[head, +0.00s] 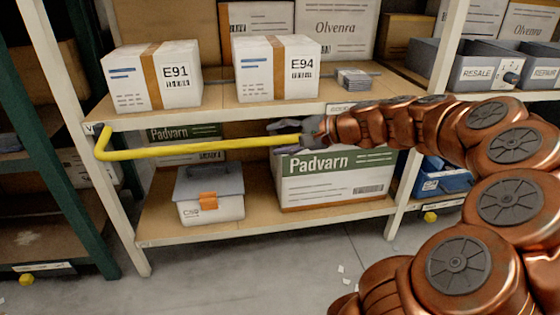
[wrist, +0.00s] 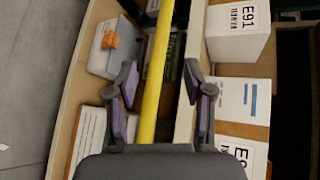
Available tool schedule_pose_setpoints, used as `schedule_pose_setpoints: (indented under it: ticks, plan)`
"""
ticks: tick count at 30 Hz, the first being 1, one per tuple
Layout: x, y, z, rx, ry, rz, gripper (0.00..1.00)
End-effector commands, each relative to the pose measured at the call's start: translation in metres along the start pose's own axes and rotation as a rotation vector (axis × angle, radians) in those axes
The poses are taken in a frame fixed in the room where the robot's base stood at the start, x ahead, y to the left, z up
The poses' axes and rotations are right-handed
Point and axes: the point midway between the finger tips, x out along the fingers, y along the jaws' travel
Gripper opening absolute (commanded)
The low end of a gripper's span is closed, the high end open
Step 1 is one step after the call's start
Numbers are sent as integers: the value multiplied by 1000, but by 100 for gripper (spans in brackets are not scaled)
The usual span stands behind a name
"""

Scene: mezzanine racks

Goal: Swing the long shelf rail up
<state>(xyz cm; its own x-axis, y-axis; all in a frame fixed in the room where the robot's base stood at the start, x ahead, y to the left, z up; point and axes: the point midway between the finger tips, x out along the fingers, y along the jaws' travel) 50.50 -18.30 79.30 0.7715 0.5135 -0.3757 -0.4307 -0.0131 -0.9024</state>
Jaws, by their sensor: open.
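The long yellow shelf rail (head: 200,147) runs roughly level across the front of the rack, just below the edge of the upper shelf. Its left end bends back to the left upright, near a small bracket. Its right part is hidden behind my gripper. My copper arm reaches in from the right, and my gripper (head: 300,135) is at the right part of the rail. In the wrist view the rail (wrist: 155,75) passes lengthwise between the two fingers of my gripper (wrist: 160,90). The fingers are open, with gaps on both sides of the rail.
Boxes marked E91 (head: 152,77) and E94 (head: 277,68) stand on the upper shelf (head: 215,100), beside a small grey stack (head: 354,79). A lidded bin (head: 210,195) and a Padvarn box (head: 335,180) stand below. Floor (head: 290,265) in front looks mostly clear.

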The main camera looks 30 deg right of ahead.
Motion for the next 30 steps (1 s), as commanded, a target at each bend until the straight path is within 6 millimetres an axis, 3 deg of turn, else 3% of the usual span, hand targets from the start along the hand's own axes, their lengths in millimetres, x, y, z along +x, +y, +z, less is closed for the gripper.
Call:
schedule_pose_setpoints:
  ticks: [1, 3, 9, 14, 24, 30]
  plan:
    - [-3, 15, -21, 32, 30, -33, 52]
    - [-12, 21, -42, 67, 66, -72, 52]
    - [-26, 29, -72, 121, 117, -128, 52]
    - [-17, 27, -74, 125, 118, -133, 52]
    - [28, 22, -79, 123, 117, -131, 52]
    - [44, 19, -81, 123, 118, -131, 52]
